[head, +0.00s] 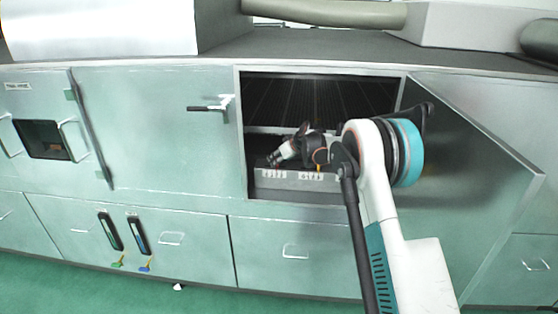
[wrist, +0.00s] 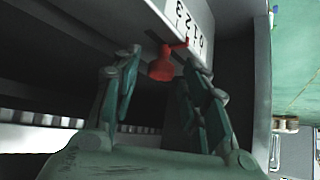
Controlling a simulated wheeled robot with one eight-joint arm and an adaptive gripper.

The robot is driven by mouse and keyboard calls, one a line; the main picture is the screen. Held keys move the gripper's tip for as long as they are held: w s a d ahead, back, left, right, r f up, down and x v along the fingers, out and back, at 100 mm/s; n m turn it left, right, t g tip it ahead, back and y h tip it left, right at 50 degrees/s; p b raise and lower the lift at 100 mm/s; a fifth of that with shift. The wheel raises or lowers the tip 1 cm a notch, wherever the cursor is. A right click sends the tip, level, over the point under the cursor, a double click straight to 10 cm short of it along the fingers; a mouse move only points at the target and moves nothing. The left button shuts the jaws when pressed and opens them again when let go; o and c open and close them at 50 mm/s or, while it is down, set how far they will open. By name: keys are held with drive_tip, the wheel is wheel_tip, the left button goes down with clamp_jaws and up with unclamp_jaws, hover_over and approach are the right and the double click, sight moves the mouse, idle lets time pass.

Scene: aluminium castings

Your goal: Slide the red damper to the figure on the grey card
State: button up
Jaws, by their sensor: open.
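The red damper (wrist: 160,68) shows in the wrist view as a red knob with a small red pointer beside a white number strip (wrist: 192,30). Some of the strip's figures, among them 1, 2 and 3, are legible; the pointer's exact reading is unclear. My gripper (wrist: 162,57) is open, with one finger on each side of the knob; I cannot tell if either touches it. In the head view my gripper (head: 277,157) is inside the open compartment, above its front ledge. The damper cannot be made out there. I cannot identify a grey card for certain.
The compartment (head: 320,95) has a dark ribbed interior and a ledge (head: 257,190) with white labels. Its door (head: 480,160) stands open at the right, close to my arm. A small label plate (head: 17,86) is at the far left, too small to read. Green floor lies in front.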

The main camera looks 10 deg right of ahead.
clamp_jaws()
drive_tip(key=shift+w+a, duration=0.2)
drive_tip(key=shift+a, duration=0.35)
drive_tip(key=shift+w+a, duration=0.15)
drive_tip(key=shift+a, duration=0.35)
drive_tip(key=shift+d, duration=0.15)
unclamp_jaws()
drive_tip(key=shift+s+r, duration=0.1)
drive_tip(key=v, duration=1.2)
